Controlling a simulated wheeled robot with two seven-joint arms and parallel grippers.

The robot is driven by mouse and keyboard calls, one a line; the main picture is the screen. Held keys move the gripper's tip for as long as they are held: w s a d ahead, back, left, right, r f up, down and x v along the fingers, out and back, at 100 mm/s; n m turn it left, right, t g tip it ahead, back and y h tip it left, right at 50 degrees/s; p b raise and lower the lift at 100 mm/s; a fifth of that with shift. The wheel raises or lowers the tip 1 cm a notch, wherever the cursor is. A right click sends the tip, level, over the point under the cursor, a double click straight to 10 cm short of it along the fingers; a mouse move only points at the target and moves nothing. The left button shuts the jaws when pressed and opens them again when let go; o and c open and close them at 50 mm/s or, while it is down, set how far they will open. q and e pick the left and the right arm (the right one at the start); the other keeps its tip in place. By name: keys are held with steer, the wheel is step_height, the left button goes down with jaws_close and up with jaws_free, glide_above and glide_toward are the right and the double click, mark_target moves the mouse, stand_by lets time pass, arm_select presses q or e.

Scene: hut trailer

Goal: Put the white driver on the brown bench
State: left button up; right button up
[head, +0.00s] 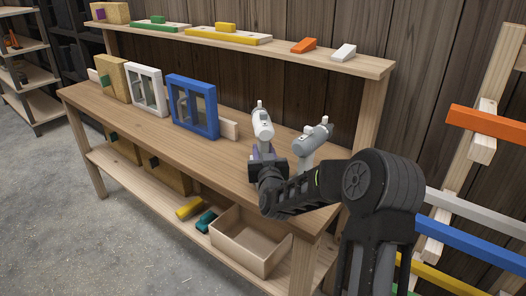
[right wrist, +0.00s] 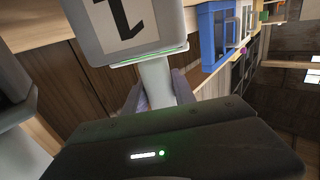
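A white driver (head: 263,124) with a dark mark is at the right part of the brown bench (head: 150,107), over its top in the head view. My right gripper (head: 265,160) is at its lower part. In the right wrist view the fingers (right wrist: 157,92) lie close against both sides of the driver's pale handle, below a white block with a black mark (right wrist: 125,22). The driver's lower end is hidden, so I cannot tell if it touches the bench. My left gripper is not in view.
A second, grey-blue driver (head: 314,137) stands just right of the white one. Blue (head: 192,106) and white (head: 146,90) framed windows stand further left on the bench. A shelf (head: 340,60) runs above. An open wooden box (head: 250,241) is on the lower shelf.

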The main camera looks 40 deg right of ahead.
steer(key=o, duration=0.4)
steer(key=shift+r, duration=0.1)
steer(key=shift+r, duration=0.15)
steer(key=shift+s+a, duration=0.15)
steer(key=shift+s, duration=0.1)
steer(key=b+v, duration=0.2)
steer(key=v, duration=0.9)
steer(key=shift+s+a, duration=0.15)
steer(key=shift+s, duration=0.05)
